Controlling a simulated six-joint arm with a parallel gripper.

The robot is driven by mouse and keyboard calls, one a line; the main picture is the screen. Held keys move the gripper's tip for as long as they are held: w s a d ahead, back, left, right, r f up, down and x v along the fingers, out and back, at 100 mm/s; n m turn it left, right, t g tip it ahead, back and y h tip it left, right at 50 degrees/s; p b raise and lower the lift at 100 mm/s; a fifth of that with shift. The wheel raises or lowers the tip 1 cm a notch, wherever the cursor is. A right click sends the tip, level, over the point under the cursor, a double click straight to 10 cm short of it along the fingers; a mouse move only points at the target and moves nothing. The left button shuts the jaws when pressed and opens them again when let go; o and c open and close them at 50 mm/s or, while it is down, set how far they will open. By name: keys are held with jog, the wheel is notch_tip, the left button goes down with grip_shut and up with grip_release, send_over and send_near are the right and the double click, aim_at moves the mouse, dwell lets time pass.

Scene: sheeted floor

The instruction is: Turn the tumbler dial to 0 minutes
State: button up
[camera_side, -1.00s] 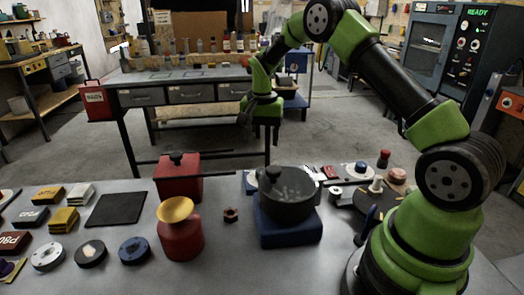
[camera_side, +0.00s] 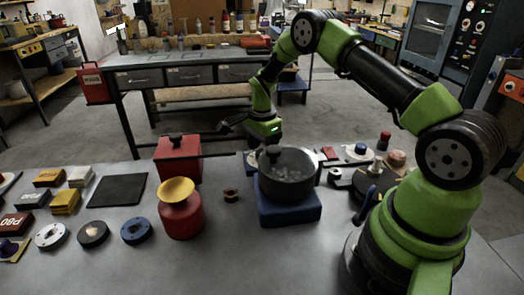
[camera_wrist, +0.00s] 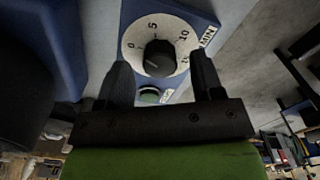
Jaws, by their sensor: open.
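In the wrist view a black dial knob (camera_wrist: 159,58) sits on a round white face (camera_wrist: 132,58) marked 0, 5, 10 and 15, on a blue panel (camera_wrist: 196,8) with a "MIN" label. A light mark by the knob's top seems to lie near 5; the exact setting is hard to read. My gripper (camera_wrist: 161,66) is open, its two dark fingers either side of the knob's lower part. I cannot tell whether they touch it. In the side view my gripper's fingers and most of the dial unit are hidden behind the grey pot.
The grey pot (camera_side: 288,180) stands on a blue base (camera_side: 290,210) in front of my gripper. A red box (camera_side: 178,160) with a long bar stands to the left. The table's front middle is clear.

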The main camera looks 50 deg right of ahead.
jog(key=shift+f, duration=0.65)
jog(key=c, duration=0.9)
jog(key=n, duration=0.4)
jog(key=shift+n, duration=0.4)
jog(key=o, duration=0.9)
